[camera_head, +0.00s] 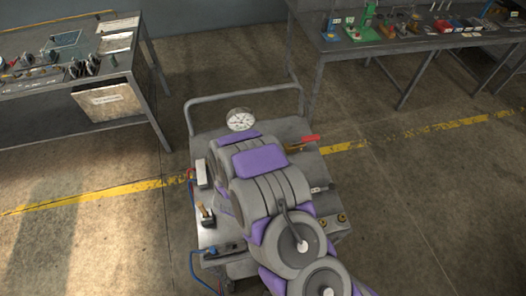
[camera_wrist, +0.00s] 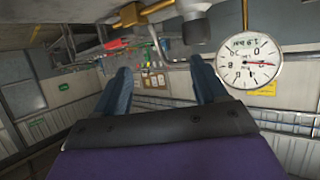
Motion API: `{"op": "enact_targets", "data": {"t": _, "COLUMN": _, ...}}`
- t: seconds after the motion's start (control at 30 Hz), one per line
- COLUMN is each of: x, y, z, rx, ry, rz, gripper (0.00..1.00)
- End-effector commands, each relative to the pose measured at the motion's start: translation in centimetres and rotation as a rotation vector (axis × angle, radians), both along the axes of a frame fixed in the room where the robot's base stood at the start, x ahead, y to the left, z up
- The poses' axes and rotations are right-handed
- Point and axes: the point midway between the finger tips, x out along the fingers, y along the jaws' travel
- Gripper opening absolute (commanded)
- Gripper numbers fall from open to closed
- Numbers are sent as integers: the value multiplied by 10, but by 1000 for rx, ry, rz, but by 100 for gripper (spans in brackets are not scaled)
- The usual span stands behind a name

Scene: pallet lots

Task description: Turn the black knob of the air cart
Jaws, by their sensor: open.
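The air cart (camera_head: 205,143) stands in the middle of the head view, with a round white gauge (camera_head: 240,120) at its back. My arm reaches over the cart and hides much of its top; the black knob cannot be made out there. In the wrist view the picture is turned over, and the gauge (camera_wrist: 249,60) shows at upper right. A dark cylindrical part, probably the black knob (camera_wrist: 196,29), hangs at the top edge beside brass pipework (camera_wrist: 140,13). My gripper (camera_wrist: 160,68) is open and empty, its two blue-grey fingers apart. The knob appears beyond the fingertips, not between them.
A red-handled lever (camera_head: 303,140) sticks out at the cart's right side. A grey push rail (camera_head: 245,92) rises at its back. Workbenches stand at upper left (camera_head: 138,58) and upper right (camera_head: 420,44). The floor around the cart is clear, with a yellow line (camera_head: 90,197).

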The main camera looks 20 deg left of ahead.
Motion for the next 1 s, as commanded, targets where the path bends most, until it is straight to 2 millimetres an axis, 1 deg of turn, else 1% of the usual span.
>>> {"op": "enact_targets", "data": {"t": 0.03, "x": -8, "y": -5, "z": 1, "rx": -2, "ry": 2, "rz": 1, "gripper": 72}}
{"op": "enact_targets", "data": {"t": 0.1, "x": -17, "y": -11, "z": 2, "rx": -2, "ry": 3, "rz": 0, "gripper": 72}}
{"op": "enact_targets", "data": {"t": 0.3, "x": -33, "y": -20, "z": 4, "rx": 0, "ry": -1, "rz": 0, "gripper": 72}}
{"op": "enact_targets", "data": {"t": 0.43, "x": -37, "y": -23, "z": 5, "rx": 0, "ry": -1, "rz": -1, "gripper": 72}}
{"op": "enact_targets", "data": {"t": 0.73, "x": -37, "y": -23, "z": 4, "rx": 1, "ry": 0, "rz": 0, "gripper": 72}}
{"op": "enact_targets", "data": {"t": 0.87, "x": -36, "y": -13, "z": 0, "rx": 15, "ry": 36, "rz": 23, "gripper": 72}}
{"op": "enact_targets", "data": {"t": 0.97, "x": -35, "y": 7, "z": -7, "rx": 42, "ry": 108, "rz": 77, "gripper": 72}}
{"op": "enact_targets", "data": {"t": 1.0, "x": -35, "y": 19, "z": -9, "rx": 50, "ry": 144, "rz": 112, "gripper": 72}}
